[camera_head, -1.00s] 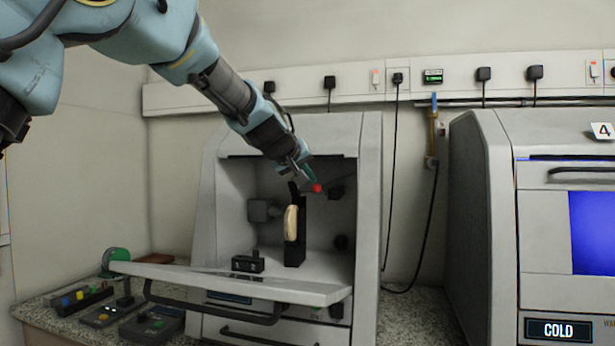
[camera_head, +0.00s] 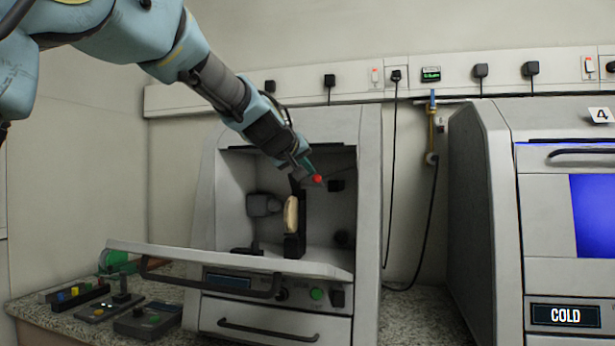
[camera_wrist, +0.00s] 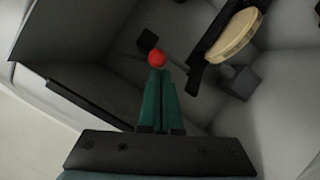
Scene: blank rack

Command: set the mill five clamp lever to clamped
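The clamp lever shows as a red ball knob (camera_head: 318,179) inside the open machine (camera_head: 372,200), in front of the upright black fixture (camera_head: 295,245) that holds a pale round disc (camera_head: 291,215). In the wrist view the red knob (camera_wrist: 157,58) sits right at the tips of my gripper (camera_wrist: 160,72). The two green fingers lie close together, with the ball just beyond them. I cannot tell whether they touch it. In the head view my gripper (camera_head: 306,164) reaches down from the upper left to the knob. The lever's shaft is mostly hidden.
The machine's door (camera_head: 225,257) is lowered and sticks out in front, with a dark handle bar. The chamber walls are close around my gripper. A second machine marked 4 (camera_head: 500,200) stands at the right. Small control boxes (camera_head: 150,320) lie on the counter at left.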

